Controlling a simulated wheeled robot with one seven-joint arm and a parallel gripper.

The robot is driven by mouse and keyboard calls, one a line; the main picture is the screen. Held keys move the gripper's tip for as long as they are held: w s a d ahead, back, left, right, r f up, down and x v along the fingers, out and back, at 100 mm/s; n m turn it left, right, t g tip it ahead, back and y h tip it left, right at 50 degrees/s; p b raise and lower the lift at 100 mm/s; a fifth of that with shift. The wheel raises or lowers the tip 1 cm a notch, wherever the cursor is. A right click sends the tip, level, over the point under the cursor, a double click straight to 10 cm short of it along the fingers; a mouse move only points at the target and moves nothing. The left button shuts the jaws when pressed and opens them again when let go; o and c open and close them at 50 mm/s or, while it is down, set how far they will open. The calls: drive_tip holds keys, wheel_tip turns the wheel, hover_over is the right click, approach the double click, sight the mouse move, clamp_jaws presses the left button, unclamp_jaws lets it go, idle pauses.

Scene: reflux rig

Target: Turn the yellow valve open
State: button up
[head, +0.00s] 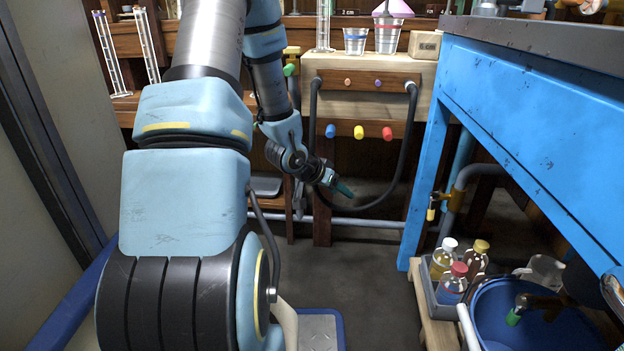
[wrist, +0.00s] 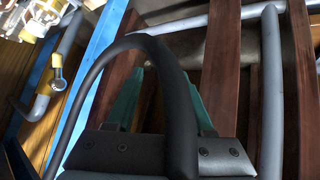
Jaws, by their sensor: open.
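A yellow knob (head: 358,132) sits on the wooden rig's lower rail, between a blue knob (head: 330,131) and a red knob (head: 387,134). A second yellow fitting (head: 453,200) is on the grey pipe beside the blue bench leg; a yellow fitting on a pipe also shows at the left of the wrist view (wrist: 57,84). I cannot tell which is the valve meant. My gripper (head: 343,188) is below the knobs, apart from all of them. In the wrist view its teal fingers (wrist: 164,76) are apart, with nothing seen held between them. A thick black curve partly hides the gripper.
A black hose (head: 397,172) loops down from the rig panel (head: 330,84) around my gripper's area. A horizontal grey pipe (head: 370,223) runs low behind. The blue bench (head: 530,100), a bottle tray (head: 430,290) and a blue bucket (head: 478,315) crowd the right. The middle floor is clear.

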drive_tip(key=s+a+r+n+y, duration=0.1)
drive_tip(key=a+r+y, duration=0.2)
drive_tip(key=a, duration=0.4)
drive_tip(key=shift+s+r+n+y+p, duration=0.35)
drive_tip(key=shift+r+n+y+p, duration=0.05)
drive_tip(key=shift+r, duration=0.35)
